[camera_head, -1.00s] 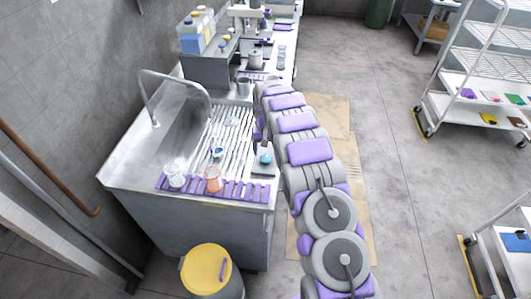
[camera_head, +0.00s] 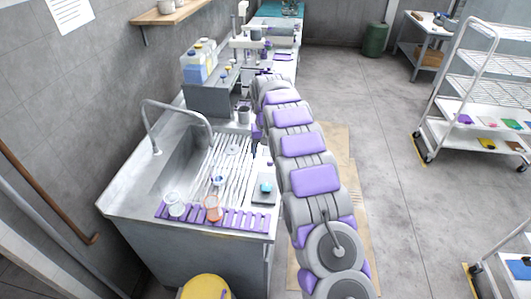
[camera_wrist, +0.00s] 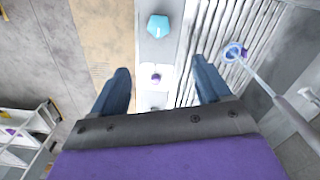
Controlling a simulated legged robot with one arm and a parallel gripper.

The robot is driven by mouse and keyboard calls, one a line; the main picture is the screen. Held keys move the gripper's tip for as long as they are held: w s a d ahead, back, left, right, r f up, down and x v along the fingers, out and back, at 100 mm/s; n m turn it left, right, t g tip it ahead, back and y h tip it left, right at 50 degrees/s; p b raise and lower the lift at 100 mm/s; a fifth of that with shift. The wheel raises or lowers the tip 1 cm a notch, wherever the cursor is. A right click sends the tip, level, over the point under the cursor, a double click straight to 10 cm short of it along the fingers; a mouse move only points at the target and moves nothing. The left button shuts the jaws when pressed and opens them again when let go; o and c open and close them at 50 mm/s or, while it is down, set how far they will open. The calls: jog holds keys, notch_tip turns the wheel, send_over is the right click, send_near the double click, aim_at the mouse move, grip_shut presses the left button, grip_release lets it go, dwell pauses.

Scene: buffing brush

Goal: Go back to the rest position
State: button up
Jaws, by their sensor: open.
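My gripper (camera_wrist: 163,84) is open and empty in the wrist view, with its two dark blue fingers well apart. Beyond the fingers lie a teal faceted piece (camera_wrist: 158,26) and a small white-and-purple item (camera_wrist: 156,76) on a pale strip. In the head view the teal piece (camera_head: 265,188) sits on a small grey plate (camera_head: 263,199) at the right edge of the sink counter. My arm runs along the counter's right side in the head view. My fingers are not clearly visible there.
A faucet (camera_head: 180,108) arches over the sink. A yellow-lidded bin (camera_head: 206,288) stands in front. Wire shelving (camera_head: 485,80) stands right, with open floor between.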

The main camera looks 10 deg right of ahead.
jog(key=s+d+r+b, duration=0.1)
jog(key=s+r, duration=0.4)
jog(key=s, duration=0.7)
jog(key=s+d+r+b, duration=0.1)
jog(key=s+r+b, duration=0.1)
jog(key=s+r, duration=0.65)
jog(key=s+f, duration=0.2)
jog(key=s, duration=0.9)
jog(key=s+f+g+b, duration=0.1)
jog(key=s+f, duration=0.2)
jog(key=s, duration=0.8)
jog(key=s+a+f+b, duration=0.1)
jog(key=s+f, duration=0.2)
jog(key=s, duration=0.8)
jog(key=shift+s+f+g, duration=0.15)
jog(key=shift+s+g, duration=0.15)
jog(key=shift+g, duration=0.1)
